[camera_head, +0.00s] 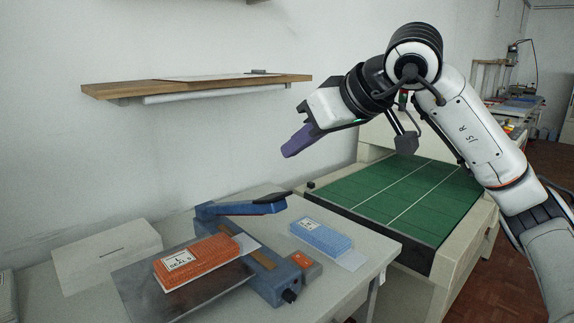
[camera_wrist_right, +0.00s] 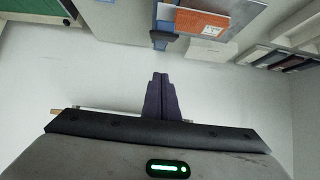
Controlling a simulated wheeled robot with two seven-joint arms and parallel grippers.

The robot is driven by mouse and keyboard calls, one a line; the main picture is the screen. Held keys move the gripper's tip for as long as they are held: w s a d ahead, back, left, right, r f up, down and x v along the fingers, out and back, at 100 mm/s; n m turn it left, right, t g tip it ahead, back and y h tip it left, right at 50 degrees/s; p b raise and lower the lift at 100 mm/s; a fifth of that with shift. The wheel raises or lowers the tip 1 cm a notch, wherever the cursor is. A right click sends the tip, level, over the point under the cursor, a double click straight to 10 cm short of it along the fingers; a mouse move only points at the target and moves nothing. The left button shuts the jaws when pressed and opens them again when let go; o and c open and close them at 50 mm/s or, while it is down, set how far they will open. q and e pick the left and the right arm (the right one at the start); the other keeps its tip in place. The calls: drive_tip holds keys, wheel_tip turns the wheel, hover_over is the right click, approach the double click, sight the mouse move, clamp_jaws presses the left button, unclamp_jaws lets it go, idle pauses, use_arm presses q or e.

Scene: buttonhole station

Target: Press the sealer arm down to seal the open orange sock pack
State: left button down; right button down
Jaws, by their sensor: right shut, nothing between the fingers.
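The blue sealer (camera_head: 272,278) stands on the light table. Its sealer arm (camera_head: 240,208) with a black end is raised above the base. The orange sock pack (camera_head: 205,262) with a white label lies on a dark plate beside the sealer, its pale end flap (camera_head: 246,244) reaching over the sealer's bar. The orange pack also shows in the right wrist view (camera_wrist_right: 200,22), near the blue sealer (camera_wrist_right: 166,16). My right gripper (camera_head: 287,154) is shut and empty, high above and behind the sealer, clear of it. Its fingers point away from me in the wrist view (camera_wrist_right: 160,76). My left gripper is out of view.
A blue sock pack (camera_head: 321,238) lies right of the sealer. A white box (camera_head: 105,255) lies at the left. A wooden wall shelf (camera_head: 200,86) hangs above. A green-topped conveyor or bench (camera_head: 400,195) stands at the right. Air between gripper and sealer is free.

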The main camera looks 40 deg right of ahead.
hover_over(276, 195)
drive_tip(key=f, duration=0.5)
drive_tip(key=shift+w+a+f, duration=0.25)
drive_tip(key=shift+w, duration=0.15)
drive_tip(key=f, duration=0.2)
drive_tip(key=shift+s+d+f+b, duration=0.1)
drive_tip(key=shift+s+f+b, duration=0.2)
drive_tip(key=shift+s+f, duration=0.2)
drive_tip(key=shift+f, duration=0.1)
drive_tip(key=shift+s+f, duration=0.15)
drive_tip(key=shift+f, duration=0.2)
